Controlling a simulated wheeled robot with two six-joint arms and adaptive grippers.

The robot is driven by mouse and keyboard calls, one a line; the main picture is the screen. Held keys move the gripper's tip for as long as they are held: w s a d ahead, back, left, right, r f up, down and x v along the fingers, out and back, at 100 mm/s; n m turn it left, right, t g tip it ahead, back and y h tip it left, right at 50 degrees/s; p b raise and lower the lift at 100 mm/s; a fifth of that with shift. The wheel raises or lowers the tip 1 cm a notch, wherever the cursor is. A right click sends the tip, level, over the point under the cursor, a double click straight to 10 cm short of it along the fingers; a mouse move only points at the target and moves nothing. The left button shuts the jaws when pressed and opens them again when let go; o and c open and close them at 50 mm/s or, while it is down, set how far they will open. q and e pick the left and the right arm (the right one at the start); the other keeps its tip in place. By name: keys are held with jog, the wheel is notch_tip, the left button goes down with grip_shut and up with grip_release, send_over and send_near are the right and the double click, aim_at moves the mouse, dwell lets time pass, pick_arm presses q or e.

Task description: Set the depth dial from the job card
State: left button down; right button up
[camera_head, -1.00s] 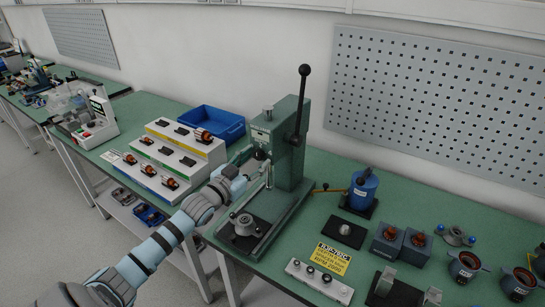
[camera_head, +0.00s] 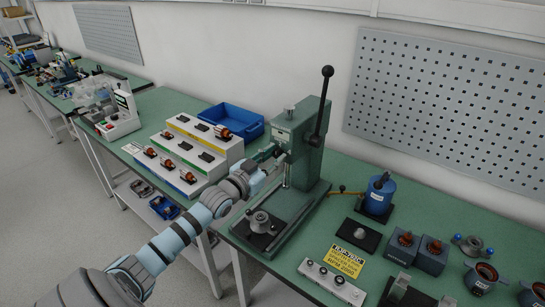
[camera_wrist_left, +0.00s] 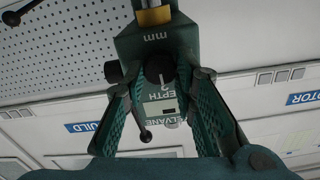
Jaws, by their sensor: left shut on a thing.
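The green lever press (camera_head: 308,150) stands on the bench in the head view. In the left wrist view its head shows upside down, with partly covered depth lettering and a small display (camera_wrist_left: 168,107). The black depth dial (camera_wrist_left: 159,68) has a pale pointer mark and a "2" close by. My left gripper (camera_head: 274,158) is at the press head; in the wrist view its fingers (camera_wrist_left: 160,76) are shut on the dial from both sides. A yellow card (camera_head: 346,262) with a black heading lies on the bench; I make out "RPM 2000". My right gripper is not in view.
The press lever (camera_head: 322,110) rises to a black ball. A stepped parts rack (camera_head: 185,155) and blue bin (camera_head: 233,122) stand left of the press. A blue canister (camera_head: 379,193), motor blocks and a white button strip (camera_head: 332,282) are to its right.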

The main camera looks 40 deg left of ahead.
pick_arm(q)
jog(key=n, duration=0.2)
jog(key=shift+n+p, duration=0.4)
jog(key=n, duration=0.2)
jog(key=shift+a+f+n, duration=0.1)
jog(key=shift+n, duration=0.3)
jog(key=n+p, duration=0.1)
jog(key=n, duration=0.4)
jog(key=shift+f+n, duration=0.1)
jog(key=shift+n, duration=0.3)
jog(key=c, duration=1.3)
grip_release()
